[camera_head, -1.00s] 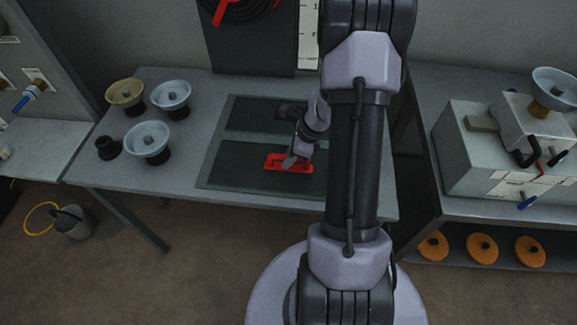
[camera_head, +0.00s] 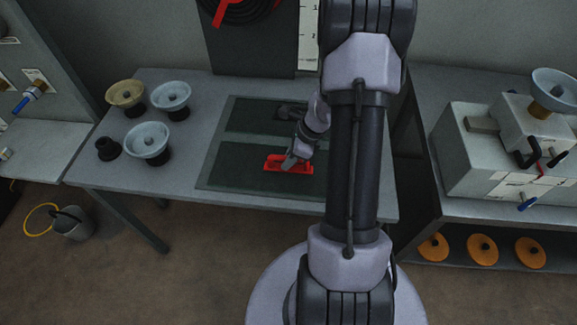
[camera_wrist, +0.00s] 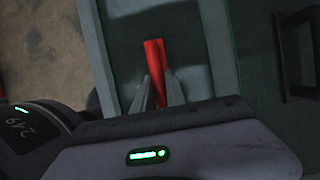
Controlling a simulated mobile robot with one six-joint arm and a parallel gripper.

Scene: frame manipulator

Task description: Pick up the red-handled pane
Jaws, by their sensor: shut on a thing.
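The red-handled pane is a dark flat panel (camera_head: 225,165) in the front part of a grey frame (camera_head: 205,172) on the table. Its red handle (camera_head: 273,163) stands on the panel, and the handle also shows in the wrist view (camera_wrist: 154,55). My gripper (camera_head: 290,164) is down at the handle. In the wrist view its two fingers (camera_wrist: 157,88) are shut on the handle from both sides. The panel appears to lie flat in the frame. A second dark pane (camera_head: 250,115) with a black handle (camera_head: 290,110) lies behind it, partly hidden by my arm.
Pale bowl-shaped parts on dark bases (camera_head: 148,142) and a small black part (camera_head: 108,148) stand on the table's left. A grey box with valves (camera_head: 465,150) is on the right bench. A bucket (camera_head: 72,222) stands on the floor. The table's front left is clear.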

